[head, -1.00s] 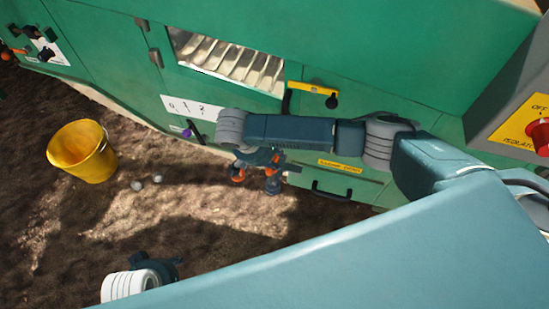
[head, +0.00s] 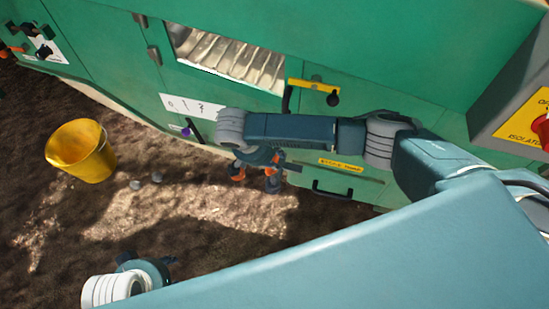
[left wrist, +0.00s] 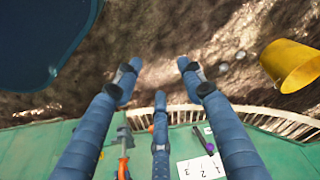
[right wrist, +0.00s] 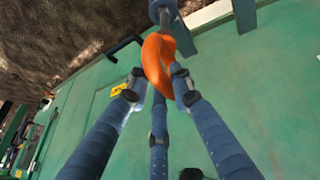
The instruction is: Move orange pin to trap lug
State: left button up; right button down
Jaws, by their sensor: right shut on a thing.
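The orange pin (right wrist: 158,65) shows in the right wrist view as a curved orange grip with a grey shaft at its top end. My right gripper (right wrist: 160,82) is shut on the orange grip. In the head view my right gripper (head: 257,172) is low in front of the green machine, left of the yellow-labelled panel. A grey bracket (right wrist: 185,38) is close beside the pin's shaft; I cannot tell if they touch or if it is the trap lug. My left gripper (left wrist: 157,75) is open and empty above the soil, also partly showing in the head view (head: 150,268).
A yellow bucket (head: 82,150) stands on the soil at left, with two small round things (head: 146,181) beside it. A purple handle (head: 187,131) is below the number label (head: 190,106). A black handle (head: 331,189) juts from the panel. A grey isolator box (head: 510,95) is at right.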

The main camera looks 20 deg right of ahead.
aim_at(274, 170)
jog(key=shift+f+b, duration=0.4)
jog(key=shift+b, duration=0.15)
jog(key=shift+f+b, duration=0.75)
jog(key=shift+b, duration=0.55)
jog(key=shift+f, duration=1.05)
pick_arm(q)
jog(key=w+d+r+t+h, duration=0.1)
jog(key=w+r+t, duration=0.3)
jog(key=w, duration=0.5)
jog(key=shift+d+r+t+b, duration=0.35)
jog(key=shift+d+r, duration=0.15)
jog(key=shift+d, duration=0.4)
pick_arm(e)
jog(key=shift+f, duration=1.05)
jog(key=c, duration=1.5)
grip_release()
jog(key=shift+o, duration=0.2)
